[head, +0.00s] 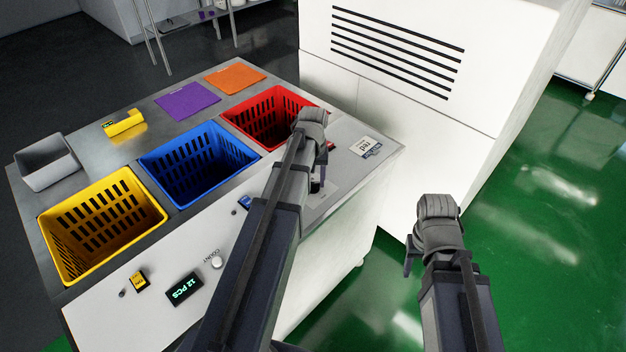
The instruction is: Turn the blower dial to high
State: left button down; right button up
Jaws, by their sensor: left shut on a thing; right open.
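My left gripper (318,182) is over the pale front panel (105,320) of the bench, right of the blue crate and in front of the red crate. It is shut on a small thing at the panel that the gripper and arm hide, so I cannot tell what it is. No dial marked as the blower's can be made out. A small round white knob (217,262) beside the word COUNT is on the panel left of my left arm, apart from the gripper. My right gripper (409,262) is open and empty above the green floor, right of the bench.
Yellow (101,224), blue (185,163) and red (262,117) crates sit in the bench. A display (184,289) reads 12 PCS. A grey bin (46,161), yellow object (123,122), purple mat (187,100) and orange mat (235,78) lie behind. A white vented cabinet (400,110) stands behind; floor is free at right.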

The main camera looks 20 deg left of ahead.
aim_at(313, 183)
pick_arm(q)
jog(key=m, duration=0.4)
jog(key=shift+m, duration=2.3)
jog(key=shift+c, duration=1.4)
grip_release()
jog(key=shift+r, duration=0.1)
notch_tip(313, 183, up, 8)
jog(key=p, duration=0.8)
